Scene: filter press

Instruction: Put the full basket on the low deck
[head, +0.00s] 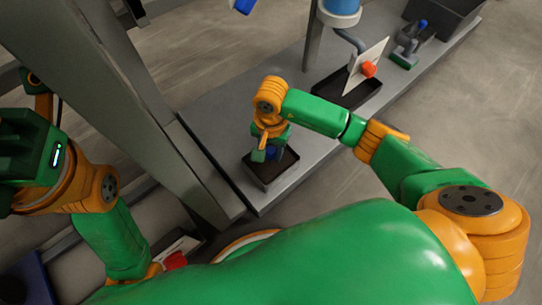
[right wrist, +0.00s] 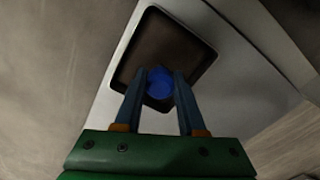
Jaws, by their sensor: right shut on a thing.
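My right gripper (head: 268,152) points down at the near end of the grey deck. In the right wrist view my right gripper (right wrist: 160,85) has its two fingers shut on a round blue grip (right wrist: 160,83). Under the grip is a dark square open basket or tray (right wrist: 178,45), which also shows in the head view (head: 262,178) at the corner of the low grey deck (head: 315,150). I cannot tell whether the grip is fixed to it, whether it touches the deck, or what it holds. My left arm is at the left edge; its fingertips are not seen.
A dark shallow tray (head: 358,95) and a white plate with a red knob (head: 368,68) are farther along the deck. A green and blue fitting (head: 405,60) and a dark bin (head: 448,14) stand beyond. A grey beam (head: 150,110) is left of the deck.

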